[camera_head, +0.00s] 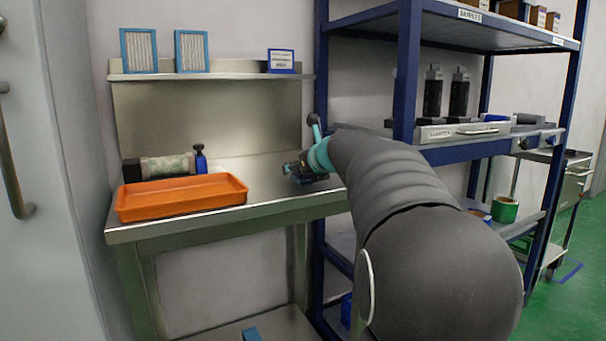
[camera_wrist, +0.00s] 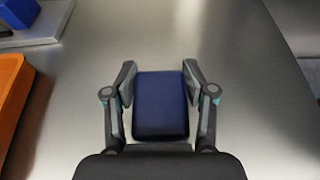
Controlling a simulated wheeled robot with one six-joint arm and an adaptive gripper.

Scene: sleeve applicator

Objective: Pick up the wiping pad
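The wiping pad (camera_wrist: 160,103) is a dark blue, rounded block on the steel bench. In the wrist view it lies between the two fingers of my gripper (camera_wrist: 159,82), one finger along each side. The fingers stand apart at about the pad's width, with what look like narrow gaps beside it; firm contact does not show. In the head view my gripper (camera_head: 308,170) is low over the right end of the bench, and my arm hides part of that area.
A blue-framed shelving rack (camera_head: 408,75) stands close on the right. Bare steel (camera_head: 262,172) lies between tray and gripper.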

